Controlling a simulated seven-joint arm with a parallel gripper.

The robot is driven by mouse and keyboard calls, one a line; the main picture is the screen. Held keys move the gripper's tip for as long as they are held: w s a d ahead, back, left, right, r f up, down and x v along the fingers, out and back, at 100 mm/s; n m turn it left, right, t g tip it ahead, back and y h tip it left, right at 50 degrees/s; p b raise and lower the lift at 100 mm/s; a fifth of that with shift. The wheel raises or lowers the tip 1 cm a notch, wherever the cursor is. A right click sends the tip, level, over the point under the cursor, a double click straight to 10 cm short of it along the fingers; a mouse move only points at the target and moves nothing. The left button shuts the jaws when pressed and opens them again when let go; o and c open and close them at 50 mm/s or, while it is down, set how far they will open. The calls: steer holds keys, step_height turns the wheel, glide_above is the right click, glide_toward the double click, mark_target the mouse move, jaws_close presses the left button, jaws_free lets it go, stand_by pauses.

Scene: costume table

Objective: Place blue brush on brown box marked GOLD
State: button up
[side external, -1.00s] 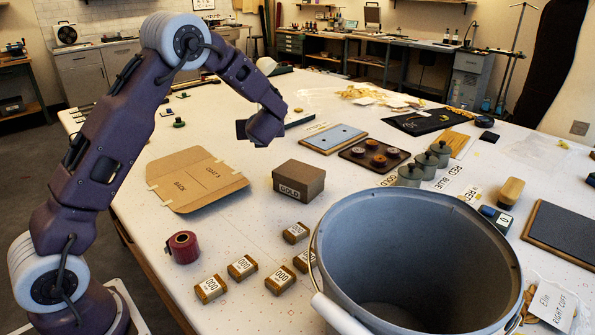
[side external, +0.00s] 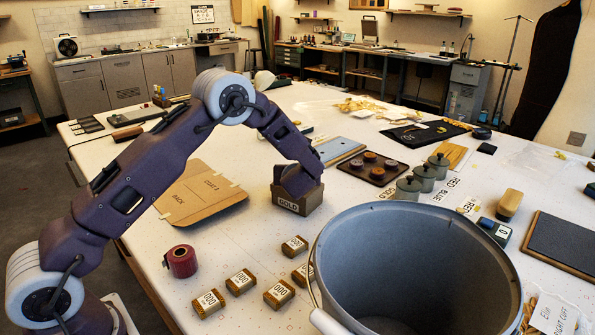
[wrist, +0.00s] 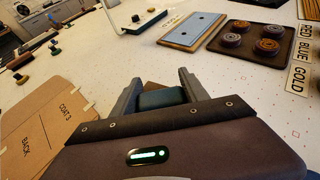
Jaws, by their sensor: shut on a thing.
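The brown box marked GOLD (side external: 297,204) stands on the white table in the side view, its label facing the camera. My gripper (side external: 297,184) is right over its top, pointing down and hiding much of it. In the wrist view, my gripper (wrist: 160,92) is shut on a dark blue-teal block-like thing, which I take for the blue brush (wrist: 163,98). A brown bit of the box shows just beyond it. The brush is hidden in the side view. I cannot tell whether it touches the box top.
A large grey bucket (side external: 330,262) stands close in front on the right. A flat cardboard pattern (side external: 205,196) lies left of the box. A red tape roll (side external: 181,262) and several small brown 000 blocks (side external: 240,282) lie in front. A tray of round pieces (side external: 372,168) is behind right.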

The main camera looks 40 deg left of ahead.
steer(key=shift+f, duration=0.15)
steer(key=o, duration=1.3)
steer(key=shift+o, duration=0.2)
